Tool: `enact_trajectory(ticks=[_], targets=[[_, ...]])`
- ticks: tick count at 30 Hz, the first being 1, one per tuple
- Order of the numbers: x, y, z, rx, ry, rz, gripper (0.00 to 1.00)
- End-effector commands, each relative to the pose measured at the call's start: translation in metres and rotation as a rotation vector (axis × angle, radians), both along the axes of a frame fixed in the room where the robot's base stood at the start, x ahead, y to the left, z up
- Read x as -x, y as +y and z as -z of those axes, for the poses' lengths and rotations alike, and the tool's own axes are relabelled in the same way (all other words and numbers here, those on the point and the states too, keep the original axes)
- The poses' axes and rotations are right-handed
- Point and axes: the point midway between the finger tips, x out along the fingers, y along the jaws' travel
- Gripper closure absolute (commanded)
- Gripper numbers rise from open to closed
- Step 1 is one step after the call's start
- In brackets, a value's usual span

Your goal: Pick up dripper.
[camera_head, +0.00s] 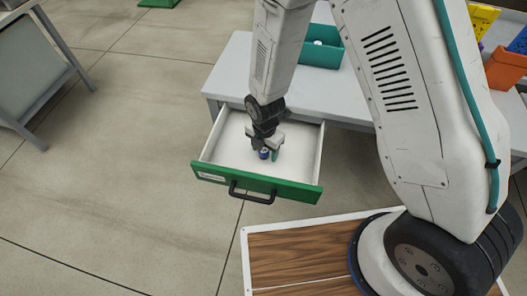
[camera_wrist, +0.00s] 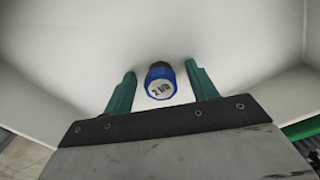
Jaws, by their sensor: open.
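The dripper (camera_wrist: 161,82) is a small blue cylinder with a white, dark-lettered label on its end. It stands on the white floor of an open drawer, and it also shows in the head view (camera_head: 264,154). My gripper (camera_wrist: 160,78) is open, with one green finger on each side of the dripper. In the wrist view a gap shows between the dripper and each finger. In the head view my gripper (camera_head: 264,152) points down into the drawer (camera_head: 228,152), and part of the dripper is hidden by it.
The drawer has a green front with a black handle (camera_head: 252,192) and white side walls close around my gripper. A grey table (camera_head: 232,75) is above and behind it, with a teal bin (camera_head: 318,50) on top. An orange bin (camera_head: 505,68) stands at the far right.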

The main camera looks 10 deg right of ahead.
Motion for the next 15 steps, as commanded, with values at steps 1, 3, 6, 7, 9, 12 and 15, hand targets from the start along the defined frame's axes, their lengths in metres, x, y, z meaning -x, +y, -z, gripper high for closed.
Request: enact_trajectory(ticks=[1, 3, 6, 7, 9, 12, 15], targets=[[0.0, 0.0, -0.0002, 0.0, 0.0, 0.0, 0.43], [0.0001, 0.0, -0.0003, 0.0, 0.0, 0.0, 0.54], [0.0001, 0.0, -0.0004, 0.0, 0.0, 0.0, 0.81], [0.0001, 0.0, -0.0004, 0.0, 0.0, 0.0, 0.9], [0.0001, 0.0, -0.0004, 0.0, 0.0, 0.0, 0.9], [0.0001, 0.0, -0.0005, 0.0, 0.0, 0.0, 0.9], [0.0002, 0.0001, -0.0007, 0.0, 0.0, 0.0, 0.9]])
